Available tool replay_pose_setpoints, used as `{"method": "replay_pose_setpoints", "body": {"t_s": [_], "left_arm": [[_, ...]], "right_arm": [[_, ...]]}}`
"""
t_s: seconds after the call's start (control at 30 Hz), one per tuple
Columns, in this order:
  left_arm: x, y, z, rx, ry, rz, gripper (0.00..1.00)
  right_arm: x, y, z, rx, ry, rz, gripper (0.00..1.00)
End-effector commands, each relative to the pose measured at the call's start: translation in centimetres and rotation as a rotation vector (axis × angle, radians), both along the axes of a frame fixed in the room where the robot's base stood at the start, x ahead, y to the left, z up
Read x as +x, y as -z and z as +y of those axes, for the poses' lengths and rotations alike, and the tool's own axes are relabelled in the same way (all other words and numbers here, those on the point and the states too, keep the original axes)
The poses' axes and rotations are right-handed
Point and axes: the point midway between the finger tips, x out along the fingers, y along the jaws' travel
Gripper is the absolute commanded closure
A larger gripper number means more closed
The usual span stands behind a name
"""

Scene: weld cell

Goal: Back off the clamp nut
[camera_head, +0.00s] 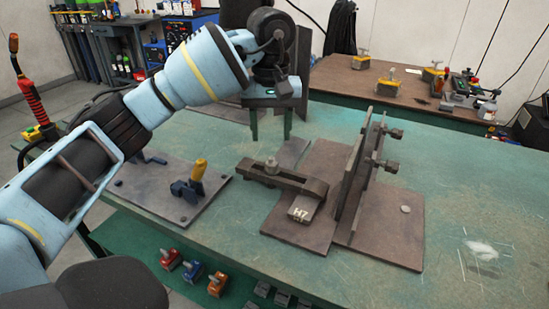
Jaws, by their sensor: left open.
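The clamp nut (271,165) is a small grey nut on top of a dark strap clamp (283,180), near the bar's left end. The clamp's right end reaches over a block marked H7 (302,209) on a brown steel plate (318,235). My left gripper (271,135) points down behind the clamp, above the far part of the green table. Its two fingers are spread, with nothing seen between them. It is apart from the nut. My right gripper is not in view.
Two upright plates (352,185) with bolts stand right of the clamp. The green table (470,210) is clear at right. A brown bench (350,82) stands behind.

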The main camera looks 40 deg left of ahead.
Motion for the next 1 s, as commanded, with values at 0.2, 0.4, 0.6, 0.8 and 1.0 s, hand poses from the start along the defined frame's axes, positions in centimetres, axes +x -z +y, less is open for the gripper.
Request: {"method": "replay_pose_setpoints", "body": {"t_s": [0.2,0.4,0.6,0.8,1.0], "left_arm": [[0.0,2.0,0.0,-0.001,0.000,0.004,0.50],[-0.1,5.1,0.0,-0.002,-0.001,0.004,0.50],[-0.1,7.2,-0.1,-0.003,0.000,0.003,0.50],[0.0,7.9,-0.1,-0.004,0.000,0.000,0.50],[0.0,7.9,-0.1,-0.004,0.000,0.000,0.50]], "right_arm": [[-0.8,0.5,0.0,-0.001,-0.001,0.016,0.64],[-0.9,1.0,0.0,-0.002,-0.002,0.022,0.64],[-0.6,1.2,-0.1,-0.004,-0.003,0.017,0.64],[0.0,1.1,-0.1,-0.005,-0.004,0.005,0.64],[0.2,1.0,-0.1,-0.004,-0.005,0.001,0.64]]}}
